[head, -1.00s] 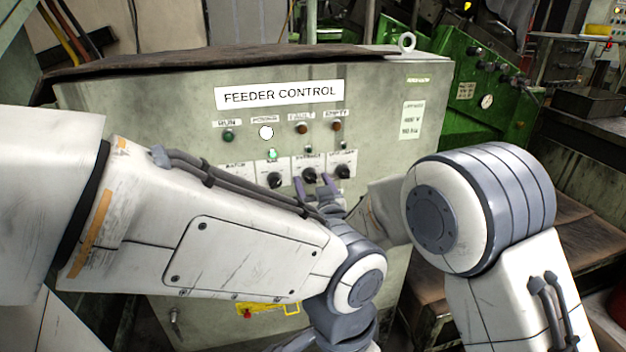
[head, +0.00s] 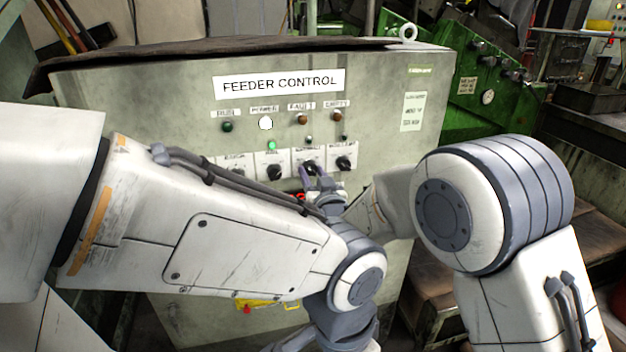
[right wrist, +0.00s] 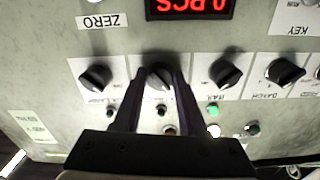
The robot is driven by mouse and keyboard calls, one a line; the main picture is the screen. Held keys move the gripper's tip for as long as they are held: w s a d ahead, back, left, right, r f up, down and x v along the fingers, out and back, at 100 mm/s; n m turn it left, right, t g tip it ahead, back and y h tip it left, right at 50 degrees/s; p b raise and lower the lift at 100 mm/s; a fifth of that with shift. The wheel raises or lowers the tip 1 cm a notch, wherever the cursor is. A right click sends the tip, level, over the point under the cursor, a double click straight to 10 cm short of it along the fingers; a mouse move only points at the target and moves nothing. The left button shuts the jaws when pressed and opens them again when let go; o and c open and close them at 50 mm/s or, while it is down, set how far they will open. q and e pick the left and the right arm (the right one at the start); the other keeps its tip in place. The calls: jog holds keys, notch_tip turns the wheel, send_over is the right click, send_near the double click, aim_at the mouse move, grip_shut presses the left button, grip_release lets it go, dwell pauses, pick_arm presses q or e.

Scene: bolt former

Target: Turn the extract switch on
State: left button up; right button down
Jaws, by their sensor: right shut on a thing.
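The grey feeder control cabinet (head: 380,75) faces me with a row of black rotary switches on white plates. My right gripper (head: 311,175) reaches the panel from the right, with purple-grey fingers. It is shut on the second switch from the right (head: 310,165). The right wrist view, upside down, shows this switch (right wrist: 160,75) between the two fingers (right wrist: 157,88). The fingers partly hide the switch, and its label is too blurred to read surely. The small lamp above it (head: 309,139) looks unlit. My left gripper is out of view; its arm crosses the lower left.
Neighbouring switches (head: 275,172) and (head: 344,163) stand close on either side. A lit green lamp (head: 272,146) and lit white power lamp (head: 265,123) show above. A red counter display (right wrist: 190,6) is below the switches. Green machinery (head: 480,100) stands behind at right.

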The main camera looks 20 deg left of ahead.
jog(key=m+b, duration=1.4)
jog(key=b, duration=0.3)
jog(key=shift+f+b, duration=0.1)
jog(key=shift+b, duration=0.2)
jog(key=shift+r+m+b, duration=0.2)
jog(key=shift+m+b, duration=1.15)
jog(key=shift+m, duration=0.05)
jog(key=shift+c, duration=2.3)
grip_release()
jog(key=b+v, duration=0.1)
jog(key=v, duration=0.9)
